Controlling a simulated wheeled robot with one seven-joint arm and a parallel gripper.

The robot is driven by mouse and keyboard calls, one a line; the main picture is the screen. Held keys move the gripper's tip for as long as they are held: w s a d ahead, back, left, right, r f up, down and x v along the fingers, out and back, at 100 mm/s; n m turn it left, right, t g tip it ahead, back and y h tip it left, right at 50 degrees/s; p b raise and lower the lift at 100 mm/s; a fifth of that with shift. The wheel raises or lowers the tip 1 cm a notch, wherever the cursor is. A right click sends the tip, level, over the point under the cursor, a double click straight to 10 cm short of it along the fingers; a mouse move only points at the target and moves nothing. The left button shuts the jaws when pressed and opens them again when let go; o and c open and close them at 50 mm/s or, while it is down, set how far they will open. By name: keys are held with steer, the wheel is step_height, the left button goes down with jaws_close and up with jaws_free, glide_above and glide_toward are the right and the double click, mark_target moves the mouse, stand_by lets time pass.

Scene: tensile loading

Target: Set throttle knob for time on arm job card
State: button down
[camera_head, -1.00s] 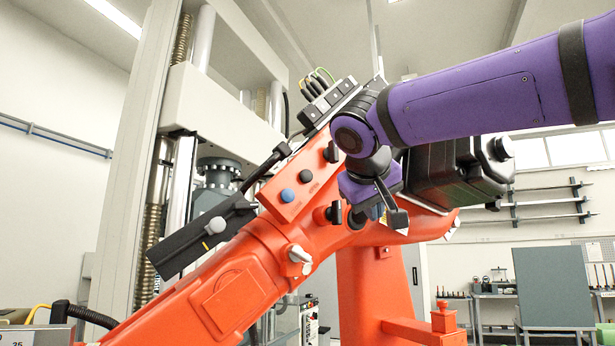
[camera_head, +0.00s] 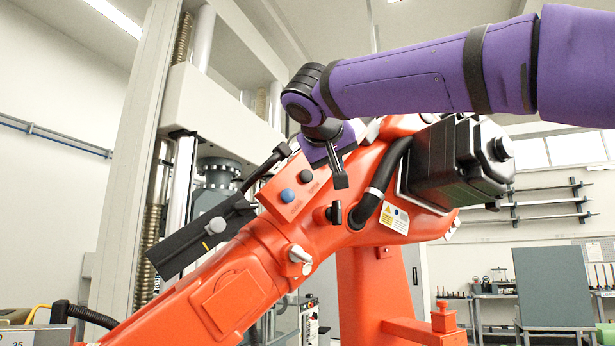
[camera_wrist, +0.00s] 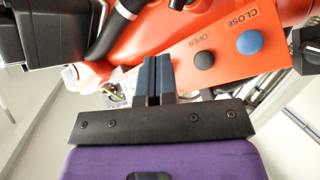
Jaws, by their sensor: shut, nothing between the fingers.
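The orange arm (camera_head: 225,292) carries a silver winged knob (camera_head: 299,256) on its side. A grey round knob (camera_head: 216,225) sits on a black box with a yellow mark beside it. I cannot tell which is the throttle knob. A small label card (camera_head: 394,217) is on the arm; its text is too small to read. My gripper (camera_head: 339,178) is at the upper right of the panel with the OPEN and CLOSE buttons. In the wrist view my gripper (camera_wrist: 156,62) is shut and empty, left of the black OPEN button (camera_wrist: 203,61) and blue CLOSE button (camera_wrist: 249,42).
A black hose (camera_head: 385,180) and a black motor housing (camera_head: 452,165) stand right of my gripper. The space before the arm's lower side is clear.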

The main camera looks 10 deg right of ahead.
steer(key=w+a, duration=0.2)
steer(key=w, duration=0.6)
steer(key=shift+w, duration=0.1)
stand_by(2.0)
steer(key=shift+w+a, duration=0.1)
steer(key=shift+w, duration=0.25)
steer(key=shift+w+a, duration=0.15)
steer(key=shift+w, duration=0.3)
stand_by(0.9)
stand_by(1.9)
steer(key=shift+s+d, duration=0.25)
steer(key=shift+s, duration=0.65)
steer(key=shift+s+d, duration=0.2)
steer(key=shift+s, duration=0.6)
steer(key=shift+s+d, duration=0.2)
steer(key=shift+s, duration=0.6)
steer(key=shift+s+d, duration=0.2)
steer(key=shift+s, duration=0.6)
